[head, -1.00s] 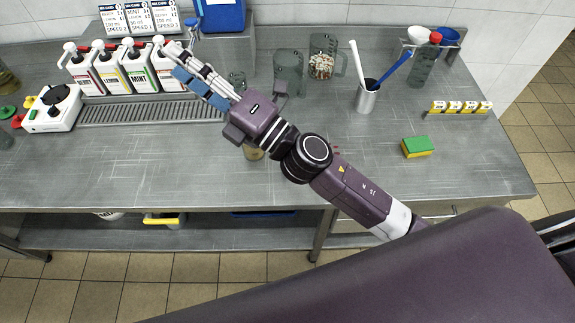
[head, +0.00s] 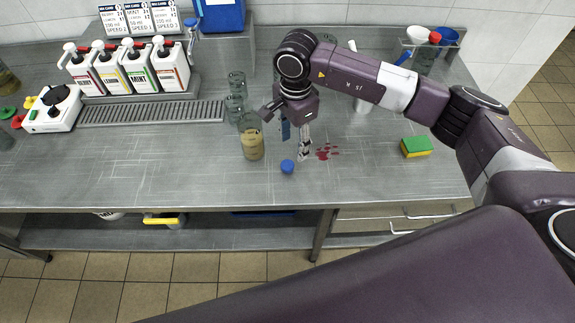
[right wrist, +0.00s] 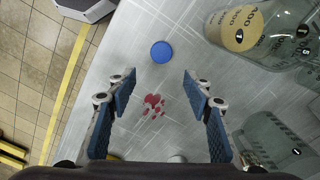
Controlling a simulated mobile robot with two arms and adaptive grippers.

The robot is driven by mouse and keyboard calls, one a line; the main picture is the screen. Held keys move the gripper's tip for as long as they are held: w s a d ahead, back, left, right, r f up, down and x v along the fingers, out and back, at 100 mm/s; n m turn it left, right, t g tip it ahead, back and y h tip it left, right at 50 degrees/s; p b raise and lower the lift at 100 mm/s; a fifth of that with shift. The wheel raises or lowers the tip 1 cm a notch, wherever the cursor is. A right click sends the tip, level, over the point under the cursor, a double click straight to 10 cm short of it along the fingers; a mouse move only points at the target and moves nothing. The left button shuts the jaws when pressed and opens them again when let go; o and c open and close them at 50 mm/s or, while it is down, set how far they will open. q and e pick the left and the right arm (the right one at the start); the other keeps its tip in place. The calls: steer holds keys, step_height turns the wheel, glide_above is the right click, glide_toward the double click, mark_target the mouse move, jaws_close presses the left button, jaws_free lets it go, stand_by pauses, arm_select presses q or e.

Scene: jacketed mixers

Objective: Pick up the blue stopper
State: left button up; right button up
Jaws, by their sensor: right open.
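The blue stopper (head: 287,166) lies on the steel counter, near its front edge, just right of a glass bottle with yellowish liquid (head: 252,142). In the right wrist view the stopper (right wrist: 161,52) is a round blue disc beyond the fingertips, roughly midway between them. My right gripper (head: 295,142) points down above the counter, behind the stopper. It is open and empty; its two blue-padded fingers (right wrist: 160,85) show well apart in the right wrist view. My left gripper is not in view.
A red spill (head: 327,152) marks the counter right of the stopper. Empty glasses (head: 236,84) stand behind the bottle. A green-yellow sponge (head: 416,147) lies to the right. Syrup pump bottles (head: 125,68) stand at back left. The front left counter is clear.

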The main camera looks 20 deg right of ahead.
mark_target(288, 164)
steer(key=f+p, duration=0.1)
steer(key=f, duration=0.1)
steer(key=a+f+p, duration=0.1)
steer(key=f, duration=0.1)
steer(key=f+p, duration=0.1)
steer(key=f, duration=0.2)
steer(key=shift+s+a, duration=0.15)
steer(key=shift+a, duration=0.25)
steer(key=shift+f, duration=0.3)
steer(key=shift+c, duration=0.6)
steer(key=c, duration=0.7)
